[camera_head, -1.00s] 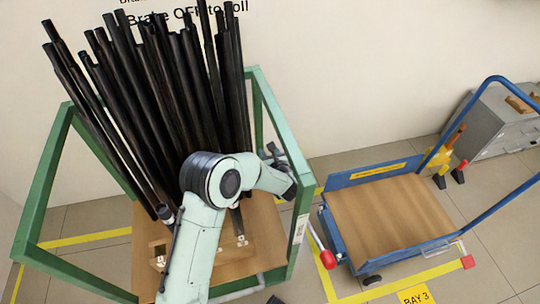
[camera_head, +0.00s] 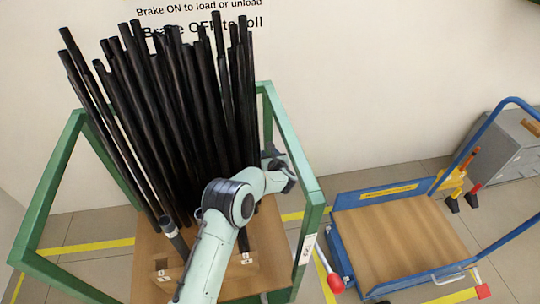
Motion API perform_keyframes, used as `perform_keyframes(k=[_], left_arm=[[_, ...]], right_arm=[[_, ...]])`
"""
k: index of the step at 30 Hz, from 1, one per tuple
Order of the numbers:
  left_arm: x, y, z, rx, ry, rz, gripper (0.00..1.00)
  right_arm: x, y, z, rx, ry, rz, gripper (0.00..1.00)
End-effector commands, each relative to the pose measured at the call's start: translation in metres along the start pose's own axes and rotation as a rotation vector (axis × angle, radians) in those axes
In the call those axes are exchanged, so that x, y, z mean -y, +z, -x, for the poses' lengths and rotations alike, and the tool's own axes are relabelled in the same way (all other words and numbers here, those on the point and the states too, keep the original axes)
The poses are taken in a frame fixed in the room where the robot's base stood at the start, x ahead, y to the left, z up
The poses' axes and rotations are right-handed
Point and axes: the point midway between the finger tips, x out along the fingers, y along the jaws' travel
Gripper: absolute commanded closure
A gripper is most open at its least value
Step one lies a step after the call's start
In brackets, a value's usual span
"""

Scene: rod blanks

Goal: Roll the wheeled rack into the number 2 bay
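The rack (camera_head: 303,200) is a green open frame with a wooden base, holding many long black rods (camera_head: 180,110) that lean upright and fan out at the top. My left arm crosses in front of it, and my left gripper (camera_head: 283,172) is at the rack's right side rail. Its fingers are small and partly hidden, so I cannot tell whether they are closed on the rail. A white lever with a red knob (camera_head: 336,284) slants down beside the rack's right front post. The rack's wheels and a number 2 marking are not visible. My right gripper is not in view.
A blue flatbed trolley (camera_head: 400,235) with a wooden deck stands close to the rack's right. Yellow floor lines (camera_head: 85,247) run around both. A grey cabinet (camera_head: 510,145) stands at the far right. The wall behind carries brake instructions.

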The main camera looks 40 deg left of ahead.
Motion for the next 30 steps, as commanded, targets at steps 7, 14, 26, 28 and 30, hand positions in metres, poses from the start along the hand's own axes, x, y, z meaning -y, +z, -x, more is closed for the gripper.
perform_keyframes(k=[7, 14, 26, 28, 30], left_arm=[[-0.0004, 0.0005, -0.0063, 0.001, 0.0, -0.001, 0.62], [-0.0003, 0.0005, -0.0059, 0.001, 0.0, -0.001, 0.81], [-0.0002, 0.0002, -0.0057, 0.0, 0.0, 0.0, 1.0], [-0.0002, 0.0002, -0.0057, 0.0, 0.0, 0.0, 1.0], [-0.0002, 0.0002, -0.0057, 0.0, 0.0, 0.0, 1.0]], right_arm=[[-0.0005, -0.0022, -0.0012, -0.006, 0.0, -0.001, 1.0], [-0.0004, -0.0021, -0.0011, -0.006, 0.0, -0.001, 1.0], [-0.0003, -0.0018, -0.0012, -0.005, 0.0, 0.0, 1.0], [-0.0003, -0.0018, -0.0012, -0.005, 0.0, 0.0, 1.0], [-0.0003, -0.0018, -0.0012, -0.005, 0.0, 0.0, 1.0]])
